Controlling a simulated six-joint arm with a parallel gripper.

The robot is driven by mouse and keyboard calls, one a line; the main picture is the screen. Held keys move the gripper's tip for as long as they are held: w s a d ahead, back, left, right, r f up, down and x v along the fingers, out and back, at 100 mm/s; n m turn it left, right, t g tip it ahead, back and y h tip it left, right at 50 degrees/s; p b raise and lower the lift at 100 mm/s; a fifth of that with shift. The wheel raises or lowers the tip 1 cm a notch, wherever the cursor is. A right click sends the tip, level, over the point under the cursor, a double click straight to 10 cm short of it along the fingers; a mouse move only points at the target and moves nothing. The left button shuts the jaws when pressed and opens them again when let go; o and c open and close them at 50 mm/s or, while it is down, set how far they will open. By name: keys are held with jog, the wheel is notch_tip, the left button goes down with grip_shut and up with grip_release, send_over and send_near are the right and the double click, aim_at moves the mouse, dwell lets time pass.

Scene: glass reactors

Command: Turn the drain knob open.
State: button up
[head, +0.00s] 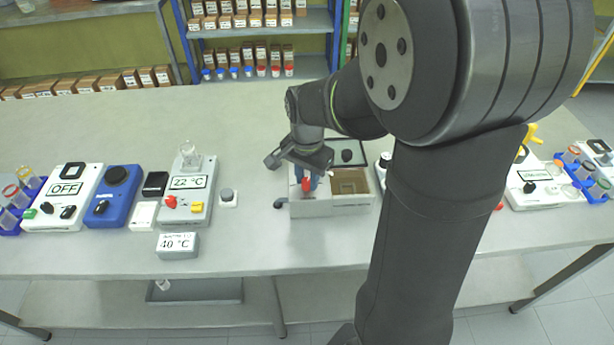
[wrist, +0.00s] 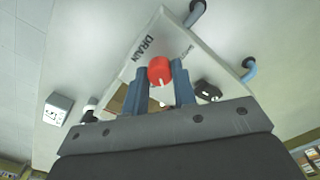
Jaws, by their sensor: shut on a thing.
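The drain knob (wrist: 160,72) is red with a white pointer mark, on the light panel marked DRAIN (wrist: 197,52) in the wrist view. In the head view the knob (head: 306,184) shows at the left of the white box (head: 335,207). My gripper (wrist: 170,77) has its two blue fingers on either side of the knob, shut on it. In the head view my gripper (head: 308,176) points down at the box's left part. The pointer mark runs toward the bottom of the wrist picture. The finger contact is partly hidden in the head view.
A blue-grey pipe (wrist: 196,10) leaves the box near the knob. A black knob (wrist: 207,90) lies to the right in the wrist view. Left of the box stand a 22 °C hotplate (head: 187,190) with a beaker and a 40 °C sign (head: 178,245).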

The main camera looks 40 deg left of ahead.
aim_at(307, 180)
jog(key=shift+m, duration=0.7)
jog(key=o, duration=1)
notch_tip(307, 180, up, 17)
jog(key=shift+r, duration=0.2)
